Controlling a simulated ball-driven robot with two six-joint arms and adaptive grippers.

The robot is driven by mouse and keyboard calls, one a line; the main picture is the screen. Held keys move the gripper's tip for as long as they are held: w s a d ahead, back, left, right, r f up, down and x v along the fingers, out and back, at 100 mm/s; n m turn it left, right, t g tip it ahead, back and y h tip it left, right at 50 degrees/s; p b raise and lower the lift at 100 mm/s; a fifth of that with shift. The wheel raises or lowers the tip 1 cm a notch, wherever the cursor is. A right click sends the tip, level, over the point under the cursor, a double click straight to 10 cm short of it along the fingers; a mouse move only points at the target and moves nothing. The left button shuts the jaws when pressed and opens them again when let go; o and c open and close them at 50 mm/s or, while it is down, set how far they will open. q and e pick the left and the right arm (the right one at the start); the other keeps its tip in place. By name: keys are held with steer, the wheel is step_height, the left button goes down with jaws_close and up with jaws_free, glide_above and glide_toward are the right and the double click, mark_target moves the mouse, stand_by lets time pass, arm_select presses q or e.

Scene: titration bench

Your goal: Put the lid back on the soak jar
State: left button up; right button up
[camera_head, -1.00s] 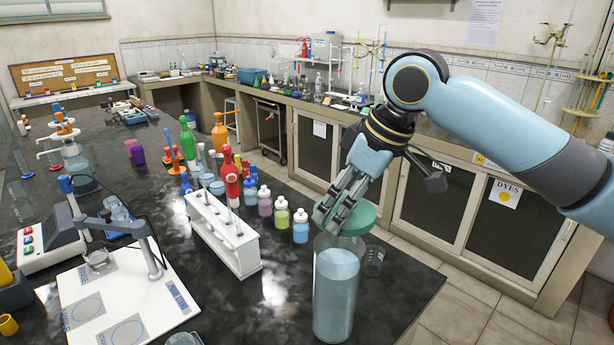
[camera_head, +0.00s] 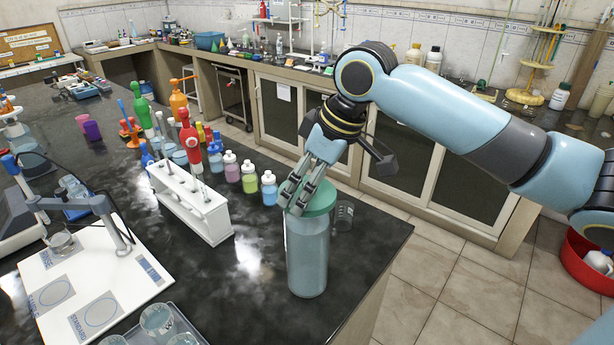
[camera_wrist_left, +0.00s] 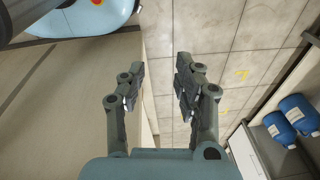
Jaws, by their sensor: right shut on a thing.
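The soak jar (camera_head: 307,255) is a tall clear cylinder with bluish liquid, standing upright near the right edge of the black bench.
A small empty glass beaker (camera_head: 343,215) stands close behind the jar on the right. Small capped bottles (camera_head: 269,188) and a white pipette rack (camera_head: 190,205) stand to the left. The bench edge and floor lie close on the jar's right.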

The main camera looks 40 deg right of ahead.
arm_select(q)
steer(key=shift+s, duration=0.85)
steer(key=shift+w+r+p, duration=0.2)
steer(key=shift+r+p, duration=0.3)
steer(key=shift+p, duration=0.05)
stand_by(0.3)
arm_select(e)
steer(key=shift+s+f, duration=0.1)
steer(key=shift+f, duration=0.05)
stand_by(1.2)
steer(key=o, duration=0.9)
steer(key=shift+c, duration=0.2)
steer(key=shift+r, duration=3.5)
